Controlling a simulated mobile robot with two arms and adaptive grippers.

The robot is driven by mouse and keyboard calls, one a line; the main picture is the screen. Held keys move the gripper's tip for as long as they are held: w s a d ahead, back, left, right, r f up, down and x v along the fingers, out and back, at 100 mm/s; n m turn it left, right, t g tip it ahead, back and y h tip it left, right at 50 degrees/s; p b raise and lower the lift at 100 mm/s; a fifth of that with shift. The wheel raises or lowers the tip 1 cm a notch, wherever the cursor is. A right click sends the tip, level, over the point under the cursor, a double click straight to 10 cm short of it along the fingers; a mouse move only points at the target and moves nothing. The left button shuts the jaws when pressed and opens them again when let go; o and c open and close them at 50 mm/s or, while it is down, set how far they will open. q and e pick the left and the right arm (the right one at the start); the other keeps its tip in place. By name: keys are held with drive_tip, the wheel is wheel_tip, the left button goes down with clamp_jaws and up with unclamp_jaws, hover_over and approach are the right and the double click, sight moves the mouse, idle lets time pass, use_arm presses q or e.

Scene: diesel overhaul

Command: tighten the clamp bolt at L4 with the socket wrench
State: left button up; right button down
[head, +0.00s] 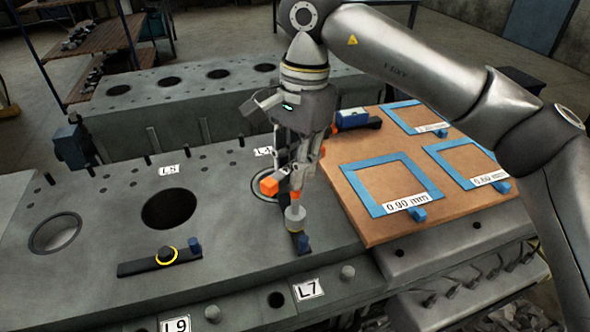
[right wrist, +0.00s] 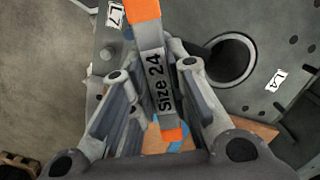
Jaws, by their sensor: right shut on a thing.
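My right gripper (head: 298,170) is over the grey block near the L4 label (head: 263,152), pointing down. It is shut on the socket wrench, whose orange end (head: 269,186) shows in the head view. In the right wrist view the wrench (right wrist: 157,80) lies between the fingers (right wrist: 150,95), reading "Size 24", with orange at both ends. My left gripper is not in view.
A wooden board (head: 345,208) with blue frames (head: 390,183) is at right. The L4 bore (right wrist: 230,60) is partly hidden in the head view.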

drive_tip(key=m+b, duration=0.2)
drive_tip(key=m, duration=0.3)
drive_tip(key=shift+f+m+t, duration=0.1)
drive_tip(key=shift+m+t, duration=0.2)
drive_tip(key=m+b, duration=0.2)
drive_tip(key=m, duration=0.3)
drive_tip(key=shift+m+t+b, duration=0.3)
drive_tip(key=m+b, duration=0.1)
drive_tip(key=m, duration=0.3)
drive_tip(key=shift+t+b, duration=0.3)
drive_tip(key=shift+b, duration=0.1)
drive_tip(key=m+b, duration=0.1)
drive_tip(key=m, duration=0.2)
drive_tip(key=shift+d+m, duration=0.15)
drive_tip(key=shift+m, duration=0.65)
